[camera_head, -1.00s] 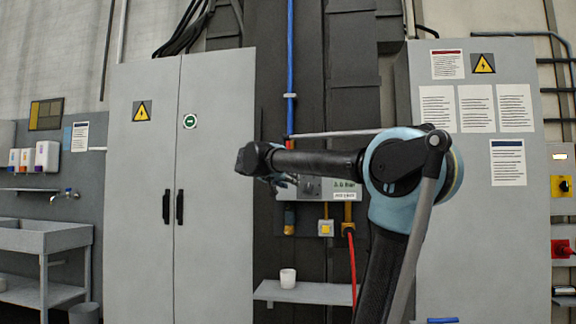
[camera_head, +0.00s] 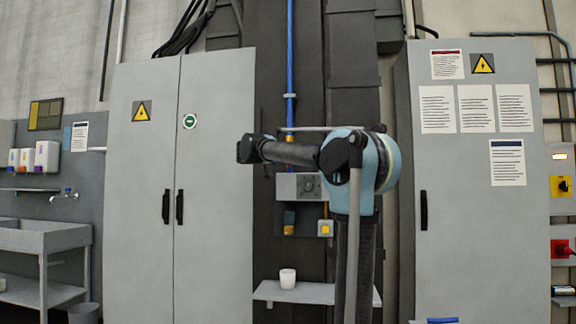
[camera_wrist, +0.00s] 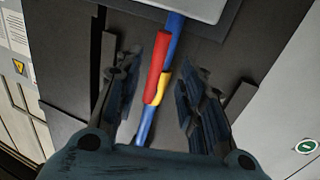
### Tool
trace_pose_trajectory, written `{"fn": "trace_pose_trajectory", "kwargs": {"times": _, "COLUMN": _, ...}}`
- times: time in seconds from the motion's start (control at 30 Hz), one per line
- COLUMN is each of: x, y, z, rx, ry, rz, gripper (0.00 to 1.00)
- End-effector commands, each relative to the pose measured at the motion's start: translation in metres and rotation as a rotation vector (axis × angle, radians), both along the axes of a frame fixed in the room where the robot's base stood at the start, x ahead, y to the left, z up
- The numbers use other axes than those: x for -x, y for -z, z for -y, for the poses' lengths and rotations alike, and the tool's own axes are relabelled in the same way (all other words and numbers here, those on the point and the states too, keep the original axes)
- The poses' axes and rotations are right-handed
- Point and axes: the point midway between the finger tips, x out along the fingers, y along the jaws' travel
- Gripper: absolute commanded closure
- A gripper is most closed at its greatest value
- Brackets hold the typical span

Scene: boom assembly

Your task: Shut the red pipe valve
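In the wrist view the red valve handle (camera_wrist: 158,62) lies roughly along the blue pipe (camera_wrist: 173,40), by a yellow fitting (camera_wrist: 164,84). My gripper (camera_wrist: 160,75) is open. One finger is on each side of the pipe and handle, with gaps on both sides. I see no contact. In the head view the blue pipe (camera_head: 290,60) runs down the dark wall panel to behind my arm. The red handle and my fingers are hidden there.
A grey control box (camera_head: 290,186) is on the panel just below my arm. A shelf (camera_head: 268,291) with a white cup (camera_head: 287,278) is lower down. A tall grey cabinet (camera_head: 145,190) stands left and another (camera_head: 470,235) right.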

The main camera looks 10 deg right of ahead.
Motion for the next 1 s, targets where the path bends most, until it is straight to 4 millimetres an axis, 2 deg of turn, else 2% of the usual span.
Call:
{"fn": "trace_pose_trajectory", "kwargs": {"times": 0.3, "x": -0.045, "y": 0.000, "z": 0.032, "rx": 0.000, "ry": 0.002, "rz": 0.000, "gripper": 0.64}}
{"fn": "trace_pose_trajectory", "kwargs": {"times": 0.5, "x": -0.064, "y": 0.000, "z": 0.044, "rx": 0.000, "ry": 0.001, "rz": 0.000, "gripper": 0.64}}
{"fn": "trace_pose_trajectory", "kwargs": {"times": 0.93, "x": -0.070, "y": 0.000, "z": 0.048, "rx": 0.000, "ry": 0.000, "rz": 0.000, "gripper": 0.64}}
{"fn": "trace_pose_trajectory", "kwargs": {"times": 0.97, "x": -0.070, "y": 0.000, "z": 0.048, "rx": 0.000, "ry": 0.000, "rz": 0.000, "gripper": 0.68}}
{"fn": "trace_pose_trajectory", "kwargs": {"times": 1.0, "x": -0.070, "y": 0.000, "z": 0.048, "rx": 0.000, "ry": 0.000, "rz": 0.000, "gripper": 0.77}}
